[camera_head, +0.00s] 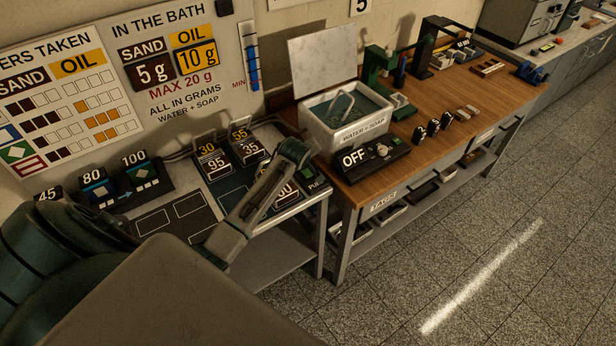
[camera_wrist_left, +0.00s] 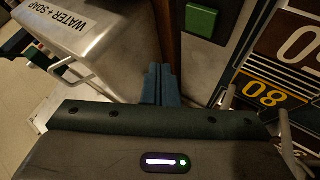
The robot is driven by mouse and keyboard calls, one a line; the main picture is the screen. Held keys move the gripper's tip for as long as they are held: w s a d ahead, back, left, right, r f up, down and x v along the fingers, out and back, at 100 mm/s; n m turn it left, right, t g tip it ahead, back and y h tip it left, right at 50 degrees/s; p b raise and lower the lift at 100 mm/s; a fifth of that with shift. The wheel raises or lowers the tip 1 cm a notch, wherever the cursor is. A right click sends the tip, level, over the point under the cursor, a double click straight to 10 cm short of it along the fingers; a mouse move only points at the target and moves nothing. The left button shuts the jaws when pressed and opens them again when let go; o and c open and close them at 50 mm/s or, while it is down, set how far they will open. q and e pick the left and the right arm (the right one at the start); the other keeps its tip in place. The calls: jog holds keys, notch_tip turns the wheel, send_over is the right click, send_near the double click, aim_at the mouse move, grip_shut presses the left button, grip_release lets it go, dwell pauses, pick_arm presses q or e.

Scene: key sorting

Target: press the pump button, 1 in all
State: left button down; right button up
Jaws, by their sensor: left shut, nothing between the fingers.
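The pump button, a green square on a dark plate (camera_wrist_left: 205,20), shows at the top of the left wrist view. In the head view a small panel lettered "PU" (camera_head: 316,185) shows at the bench's right end, partly hidden by my left arm. My left gripper (camera_wrist_left: 158,85) is shut and empty in the wrist view. Its fingertips appear below and left of the green button, apart from it in the picture; the height gap cannot be told. In the head view my left arm reaches over the bench and its fingertips are hidden. My right gripper is not in view.
The white "WATER + SOAP" bath (camera_head: 345,135) stands close to the right of my arm, behind a black box reading "OFF" (camera_head: 372,160). Number displays (camera_head: 220,160) crowd the bench. A green stand (camera_head: 380,80) is farther back. The floor at right is clear.

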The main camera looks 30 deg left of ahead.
pick_arm(q)
jog(key=b, duration=0.3)
send_over(307, 175)
notch_tip(307, 175, down, 5)
jog(key=shift+r, duration=0.1)
jog(key=shift+w+f+b, duration=0.1)
jog(key=shift+f+b, duration=0.25)
jog(key=shift+f, duration=0.15)
dwell(0.5)
dwell(0.8)
jog(key=shift+f, duration=0.15)
jog(key=shift+f, duration=0.25)
jog(key=shift+f, duration=0.15)
dwell(0.4)
